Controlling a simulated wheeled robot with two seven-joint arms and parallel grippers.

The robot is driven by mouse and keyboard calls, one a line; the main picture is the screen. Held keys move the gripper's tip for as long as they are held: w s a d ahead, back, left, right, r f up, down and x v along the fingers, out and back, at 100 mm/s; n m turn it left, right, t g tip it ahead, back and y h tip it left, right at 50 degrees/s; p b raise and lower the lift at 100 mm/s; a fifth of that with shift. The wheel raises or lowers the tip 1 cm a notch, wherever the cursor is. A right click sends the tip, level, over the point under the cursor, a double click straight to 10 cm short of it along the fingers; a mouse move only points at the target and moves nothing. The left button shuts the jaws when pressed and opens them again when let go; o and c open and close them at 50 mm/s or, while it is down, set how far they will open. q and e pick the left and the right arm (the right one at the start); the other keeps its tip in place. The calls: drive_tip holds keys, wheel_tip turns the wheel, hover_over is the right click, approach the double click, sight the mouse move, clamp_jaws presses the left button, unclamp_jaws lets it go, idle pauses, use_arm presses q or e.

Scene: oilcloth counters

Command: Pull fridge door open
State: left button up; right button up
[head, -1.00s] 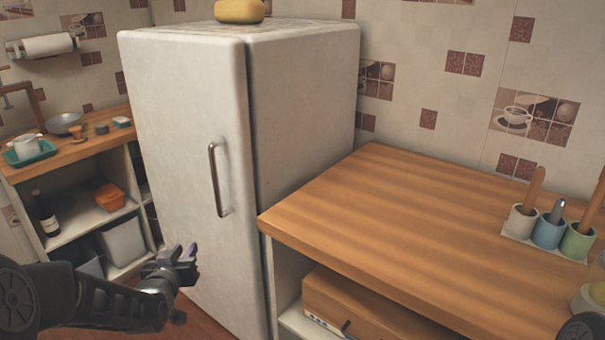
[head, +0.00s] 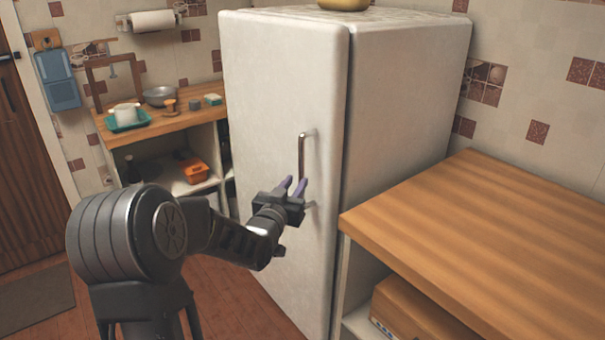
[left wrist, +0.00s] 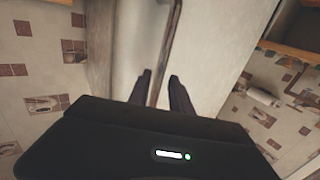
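The white fridge (head: 400,100) stands in the middle of the head view with its door (head: 265,100) shut. An upright metal handle (head: 302,150) sits near the door's right edge. My left gripper (head: 294,183) is open at the lower half of the handle. In the left wrist view the handle (left wrist: 168,40) runs down between the two spread fingers (left wrist: 160,82) as seen from there. I cannot tell whether the fingers touch it or how deep it lies between them. My right gripper is not in view.
A wooden counter (head: 480,220) adjoins the fridge on the right, with a box (head: 415,315) on the shelf below. A second counter (head: 165,127) with dishes stands behind to the left. Open floor (head: 235,300) lies in front of the fridge. A brown door (head: 25,180) is at far left.

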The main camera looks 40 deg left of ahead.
sight(301, 176)
use_arm(q)
drive_tip(key=x, duration=0.5)
drive_tip(key=shift+w+a+p, duration=0.1)
drive_tip(key=shift+w+p, duration=0.2)
drive_tip(key=shift+p, duration=0.1)
drive_tip(key=shift+c, duration=0.6)
clamp_jaws()
idle(0.4)
